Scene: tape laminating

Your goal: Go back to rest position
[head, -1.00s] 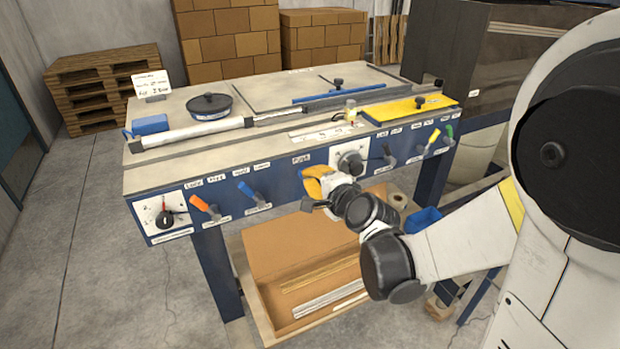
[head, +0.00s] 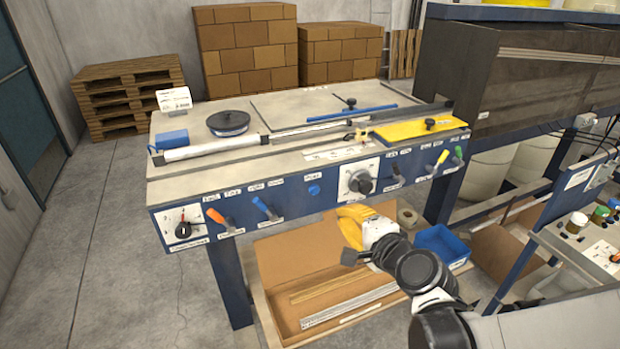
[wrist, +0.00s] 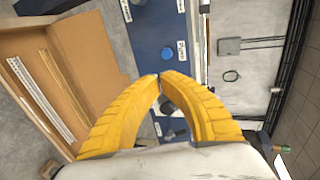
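My gripper (head: 352,226) has yellow fingers and is just below the front panel of the laminating table (head: 165,190), apart from it and above the open cardboard box. In the wrist view the two curved fingertips (wrist: 158,77) meet with nothing between them. The blue push button (head: 314,190) is on the panel, up and left of my gripper; it also shows beyond the fingertips in the wrist view (wrist: 167,54). A black round knob (head: 360,183) is right of the button.
A cardboard box (head: 290,255) with long strips stands below the table, with a blue bin (head: 440,243) to its right. A side bench (head: 600,250) with small jars is at the right. Orange and blue levers and a red-marked dial line the panel. The left floor is clear.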

